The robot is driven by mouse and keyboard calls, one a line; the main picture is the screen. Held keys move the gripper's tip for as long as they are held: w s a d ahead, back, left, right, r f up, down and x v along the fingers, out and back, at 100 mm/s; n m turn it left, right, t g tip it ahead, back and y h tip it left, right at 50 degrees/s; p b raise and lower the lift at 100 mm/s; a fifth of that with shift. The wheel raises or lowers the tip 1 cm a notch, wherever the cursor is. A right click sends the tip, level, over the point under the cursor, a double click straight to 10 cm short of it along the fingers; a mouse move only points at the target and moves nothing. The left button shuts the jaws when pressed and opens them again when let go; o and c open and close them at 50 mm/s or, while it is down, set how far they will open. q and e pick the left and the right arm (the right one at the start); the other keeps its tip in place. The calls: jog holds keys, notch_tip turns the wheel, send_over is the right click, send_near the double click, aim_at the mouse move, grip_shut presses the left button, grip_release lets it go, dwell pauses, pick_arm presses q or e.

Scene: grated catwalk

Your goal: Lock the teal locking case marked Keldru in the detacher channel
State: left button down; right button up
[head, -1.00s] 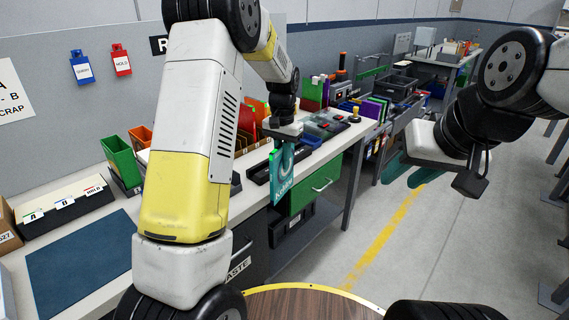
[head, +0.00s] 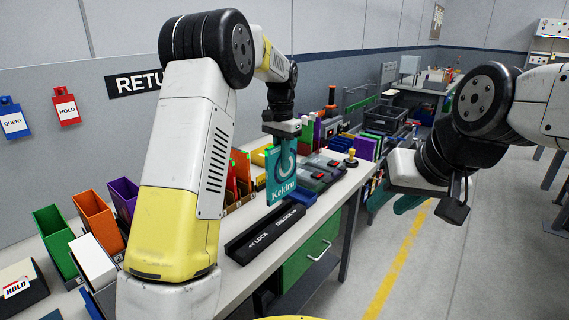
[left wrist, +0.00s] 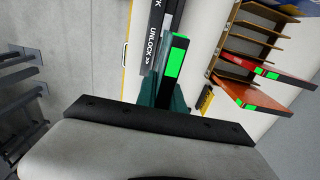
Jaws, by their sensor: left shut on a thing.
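The teal case marked Keldru (head: 283,176) is upright, its white ring logo facing me. My left gripper (head: 283,133) is shut on its top edge. In the left wrist view, the case (left wrist: 176,58) shows its narrow edge with a bright green strip. The detacher channel (head: 252,247) is a long black bar along the bench's front edge, lettered LOCK to the left and UNLOCK to the right. The case's lower edge is by the UNLOCK end; I cannot tell whether it touches. My right gripper (head: 397,200) is empty, its teal fingers apart, out over the aisle.
Several cases and a sorter (head: 240,172) stand behind the channel. A grey device with red buttons (head: 318,176) is right of the held case. Green, orange and purple bins (head: 95,215) are at left. A green drawer (head: 310,250) sits under the bench. The aisle floor is clear.

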pick_arm(q)
jog(key=shift+f, duration=4.2)
jog(key=shift+s+a, duration=4.15)
jog(key=shift+s, duration=2.1)
notch_tip(320, 180, up, 9)
jog(key=shift+f, duration=0.2)
